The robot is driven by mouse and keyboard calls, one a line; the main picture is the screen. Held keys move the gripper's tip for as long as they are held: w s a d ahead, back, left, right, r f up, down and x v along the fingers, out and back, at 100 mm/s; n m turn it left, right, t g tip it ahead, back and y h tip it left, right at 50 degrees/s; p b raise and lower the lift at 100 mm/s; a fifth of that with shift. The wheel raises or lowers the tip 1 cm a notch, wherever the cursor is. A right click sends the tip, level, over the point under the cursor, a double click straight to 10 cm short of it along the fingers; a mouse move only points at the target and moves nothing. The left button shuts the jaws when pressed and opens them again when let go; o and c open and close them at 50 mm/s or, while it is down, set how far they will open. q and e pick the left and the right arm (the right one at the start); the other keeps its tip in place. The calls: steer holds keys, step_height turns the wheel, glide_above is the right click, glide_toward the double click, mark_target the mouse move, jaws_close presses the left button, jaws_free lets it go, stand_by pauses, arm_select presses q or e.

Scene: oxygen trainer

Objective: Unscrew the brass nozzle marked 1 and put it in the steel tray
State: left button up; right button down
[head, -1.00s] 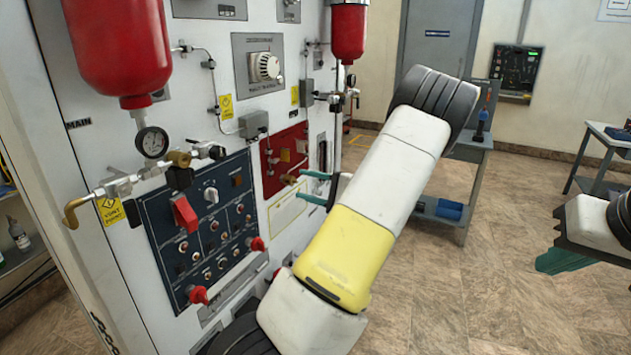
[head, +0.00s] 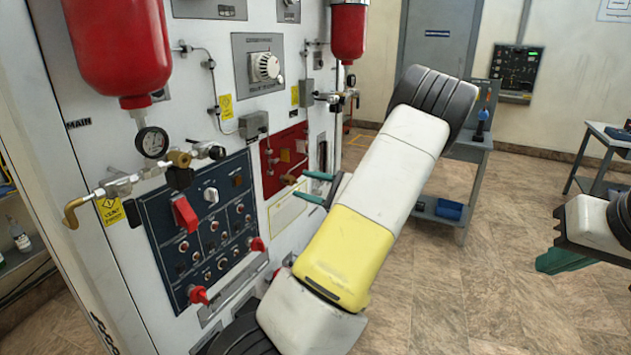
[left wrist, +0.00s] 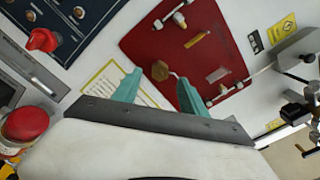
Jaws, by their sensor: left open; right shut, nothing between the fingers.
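A brass nozzle (head: 288,179) sticks out of the red panel (head: 283,150) on the white trainer wall. It also shows in the left wrist view (left wrist: 160,70), between and beyond my fingertips. I cannot read a number on it. My left gripper (head: 313,187) is open, with its two green fingers pointing at the red panel. The fingers appear on either side of the nozzle in the left wrist view (left wrist: 160,80); I cannot tell how far short of it they are. My right gripper (head: 557,262) is shut and empty at the right edge. I cannot make out a steel tray.
A dark blue switch panel (head: 205,225) with red knobs is left of the red panel. A gauge (head: 152,142), pipes and red cylinders (head: 118,45) project from the wall. A grey trolley (head: 465,165) with a blue bin (head: 449,210) stands behind my left arm.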

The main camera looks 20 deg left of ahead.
mark_target(296, 182)
arm_select(q)
steer(key=shift+m, duration=0.6)
steer(key=shift+a, duration=0.1)
steer(key=shift+w+a, duration=0.15)
steer(key=shift+a, duration=1.7)
jaws_close()
steer(key=shift+n, duration=1.8)
